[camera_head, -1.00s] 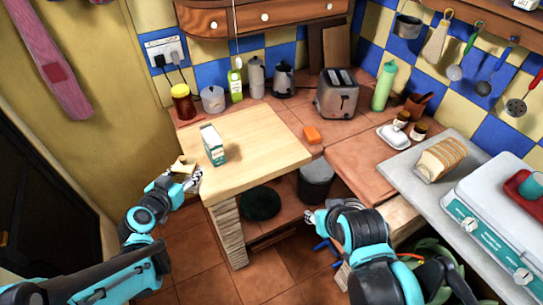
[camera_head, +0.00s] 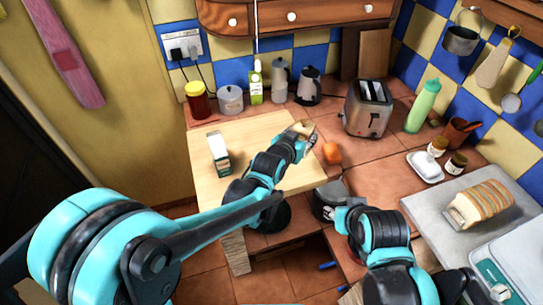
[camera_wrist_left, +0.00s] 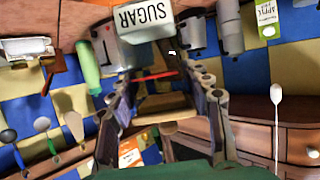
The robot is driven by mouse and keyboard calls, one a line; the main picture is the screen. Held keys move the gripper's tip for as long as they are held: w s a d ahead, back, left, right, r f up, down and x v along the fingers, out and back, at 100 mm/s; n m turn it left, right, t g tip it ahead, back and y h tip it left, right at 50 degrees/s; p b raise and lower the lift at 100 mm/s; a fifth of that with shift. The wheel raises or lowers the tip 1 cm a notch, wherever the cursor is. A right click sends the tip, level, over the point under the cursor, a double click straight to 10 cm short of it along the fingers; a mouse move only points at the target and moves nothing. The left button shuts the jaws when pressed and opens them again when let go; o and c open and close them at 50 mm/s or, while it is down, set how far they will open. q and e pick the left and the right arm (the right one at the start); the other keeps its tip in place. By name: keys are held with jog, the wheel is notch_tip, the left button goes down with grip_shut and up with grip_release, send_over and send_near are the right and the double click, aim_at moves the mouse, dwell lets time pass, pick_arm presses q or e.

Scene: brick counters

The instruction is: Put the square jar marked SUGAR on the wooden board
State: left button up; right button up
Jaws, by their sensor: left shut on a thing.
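My left gripper (camera_head: 306,130) is over the right end of the light wooden surface (camera_head: 262,124). It is shut on a small tan-topped thing (camera_head: 301,127). The left wrist view shows a white square face marked SUGAR (camera_wrist_left: 145,20) just beyond the fingertips (camera_wrist_left: 167,77), so I take the held thing for the sugar jar. Its lower part is hidden in the head view, and I cannot tell whether it touches the surface. Two brown wooden boards lean on the back wall, one of them lighter (camera_head: 374,54). My right gripper (camera_head: 345,205) is low by the counter edge, its fingers unclear.
A white and green carton (camera_head: 218,153) stands on the wooden surface, left of my left forearm. Several jars and bottles line the back wall. Bread (camera_head: 481,204) lies at the right.

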pick_arm(q)
jog(key=shift+w+a+f+b, duration=0.5)
jog(key=shift+a+f+b, duration=0.4)
jog(key=shift+a+f, duration=0.85)
jog(key=shift+w+a+f+b, duration=0.5)
jog(key=shift+a+f+b, duration=0.45)
jog(key=shift+a+f, duration=0.75)
jog(key=shift+w+a+f+b, duration=0.5)
jog(key=shift+a+f+b, duration=0.4)
jog(key=shift+a+f, duration=0.85)
jog(key=shift+f, duration=0.1)
jog(key=o, duration=1.5)
jog(key=shift+c, duration=0.2)
